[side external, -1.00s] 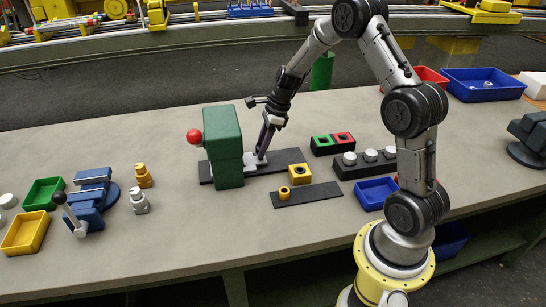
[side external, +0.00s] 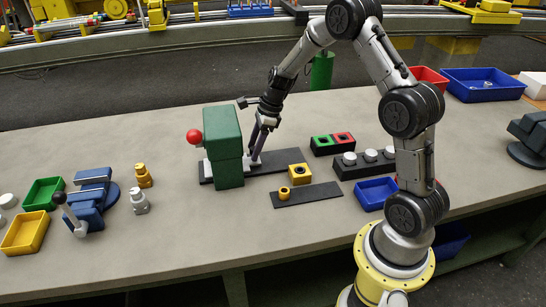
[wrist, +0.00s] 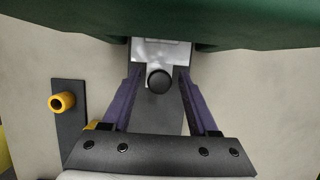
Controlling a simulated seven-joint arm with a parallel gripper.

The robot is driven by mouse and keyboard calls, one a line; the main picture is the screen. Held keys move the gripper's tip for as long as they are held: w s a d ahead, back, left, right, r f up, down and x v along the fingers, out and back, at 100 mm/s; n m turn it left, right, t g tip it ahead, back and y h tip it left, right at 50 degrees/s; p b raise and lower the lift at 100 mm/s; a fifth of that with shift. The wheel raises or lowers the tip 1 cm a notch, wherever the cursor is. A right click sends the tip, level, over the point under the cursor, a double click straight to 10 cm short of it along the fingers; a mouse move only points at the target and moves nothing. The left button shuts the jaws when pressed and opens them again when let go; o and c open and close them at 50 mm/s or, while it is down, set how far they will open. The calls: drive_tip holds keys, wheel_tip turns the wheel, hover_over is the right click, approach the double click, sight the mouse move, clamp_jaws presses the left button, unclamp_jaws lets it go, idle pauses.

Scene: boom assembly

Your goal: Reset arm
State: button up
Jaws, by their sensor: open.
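My gripper (side external: 256,155) is open and points down just to the right of the green press (side external: 222,145), low over the press's dark base plate (side external: 275,168). The press has a red ball knob (side external: 194,136) on its left side. In the wrist view, the two purple fingers (wrist: 158,90) stand apart, one on each side of a dark round-topped part (wrist: 159,81). That part is in front of a light metal plate (wrist: 160,50) under the press's green body (wrist: 160,20). I cannot tell whether the fingers touch it.
A green-and-red block (side external: 333,143), a rack with white caps (side external: 365,162) and a blue bin (side external: 376,193) are further right. A blue vise (side external: 90,200) stands left. The front middle table is clear.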

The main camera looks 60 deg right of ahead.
drive_tip(key=shift+r, duration=4)
